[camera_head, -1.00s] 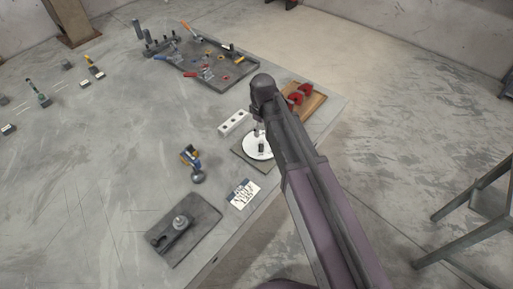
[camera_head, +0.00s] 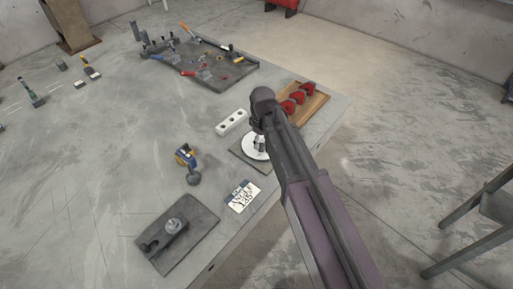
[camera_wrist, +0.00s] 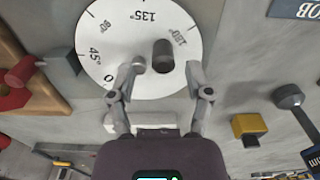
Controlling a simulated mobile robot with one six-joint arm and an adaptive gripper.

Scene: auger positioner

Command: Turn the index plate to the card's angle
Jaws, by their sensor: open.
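The white index plate (camera_head: 254,150) sits on a dark square base at the table's right edge, partly hidden by my arm in the head view. In the wrist view the index plate (camera_wrist: 112,30) shows angle marks including 45° and 135°. A dark upright post (camera_wrist: 163,55) stands on it. My gripper (camera_wrist: 166,72) is open over the plate, one finger on each side of the post, apart from it. The card (camera_head: 243,196) lies in front of the plate; its last line looks like 135°, but the print is small. Its "JOB" heading (camera_wrist: 296,9) shows in the wrist view.
A white block with holes (camera_head: 232,122) and a wooden tray with red pieces (camera_head: 306,100) flank the plate. A blue-yellow tool (camera_head: 187,160), a dark fixture (camera_head: 178,235) and a tool tray (camera_head: 215,72) stand around.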

